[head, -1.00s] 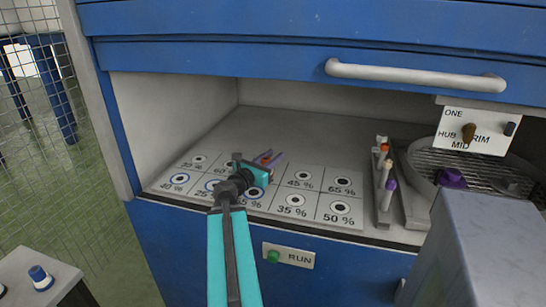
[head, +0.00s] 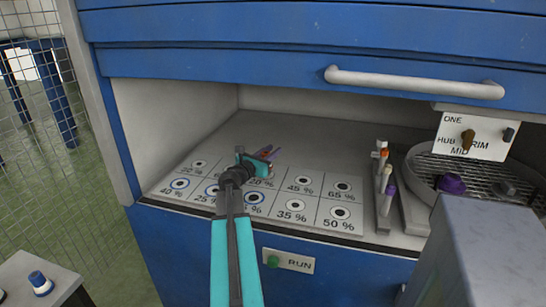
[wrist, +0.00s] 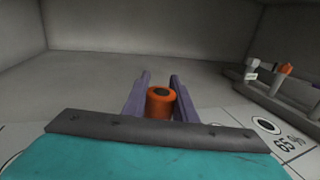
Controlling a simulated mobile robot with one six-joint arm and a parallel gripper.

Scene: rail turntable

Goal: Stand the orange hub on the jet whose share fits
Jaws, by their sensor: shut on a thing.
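The orange hub (wrist: 160,103) is a short cylinder with a dark round spot on its top. My gripper (wrist: 160,80) is shut on it, one purple finger on each side. In the head view my gripper (head: 270,153) is over the back part of the jet board (head: 326,201), and the hub is hard to make out there. The jets are dark-centred discs with percent labels. They include the 40 % jet (head: 180,184), 45 % jet (head: 303,181), 65 % jet (head: 343,186), 35 % jet (head: 291,205) and 50 % jet (head: 340,213). My arm partly hides others.
A rack (head: 384,200) with several coloured pieces stands right of the board. Beyond it is a round meshed turntable (head: 500,178) with a purple piece (head: 452,183). A sign with a knob (head: 468,138) hangs above. A green RUN button (head: 273,261) is on the front.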

